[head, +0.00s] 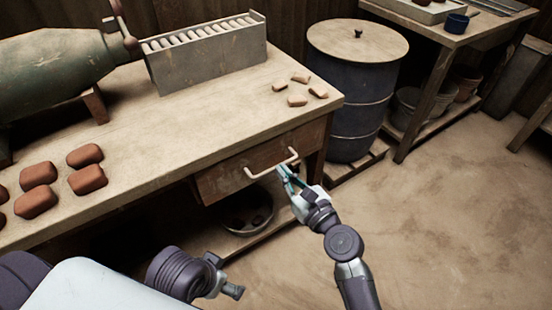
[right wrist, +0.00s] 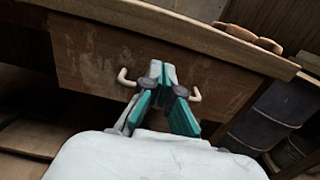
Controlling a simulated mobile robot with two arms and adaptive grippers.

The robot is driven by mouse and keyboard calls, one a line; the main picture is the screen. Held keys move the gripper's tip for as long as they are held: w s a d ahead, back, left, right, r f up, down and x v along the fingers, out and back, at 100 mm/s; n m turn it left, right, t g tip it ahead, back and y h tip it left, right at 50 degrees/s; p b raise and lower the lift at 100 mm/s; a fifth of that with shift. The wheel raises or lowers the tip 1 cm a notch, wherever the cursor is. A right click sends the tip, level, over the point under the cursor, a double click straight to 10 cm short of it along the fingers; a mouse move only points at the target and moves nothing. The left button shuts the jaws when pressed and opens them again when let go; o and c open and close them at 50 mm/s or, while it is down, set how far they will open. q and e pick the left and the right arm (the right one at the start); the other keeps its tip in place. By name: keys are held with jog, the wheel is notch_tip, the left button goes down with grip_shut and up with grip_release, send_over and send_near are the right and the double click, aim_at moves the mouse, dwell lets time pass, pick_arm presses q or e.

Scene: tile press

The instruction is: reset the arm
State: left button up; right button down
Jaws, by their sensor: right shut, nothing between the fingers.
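My right gripper (head: 286,175) is in front of the workbench drawer (head: 228,180), close to its pale bar handle (head: 262,171). Its teal fingers are shut with nothing between them. In the right wrist view the shut fingers (right wrist: 160,76) cover the middle of the handle (right wrist: 194,96), and both handle ends show beside them. I cannot tell whether they touch it. The drawer front (right wrist: 90,55) shows behind.
The workbench (head: 160,115) carries brown clay blocks (head: 88,179), small tile pieces (head: 297,100), a slotted rack (head: 208,55) and a green cylinder (head: 55,70). A bowl (head: 248,218) sits below the drawer. A lidded barrel (head: 355,95) stands right. Floor at right is clear.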

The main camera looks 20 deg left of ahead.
pick_arm(q)
jog(key=shift+r, duration=0.45)
pick_arm(e)
jog(key=v, duration=0.6)
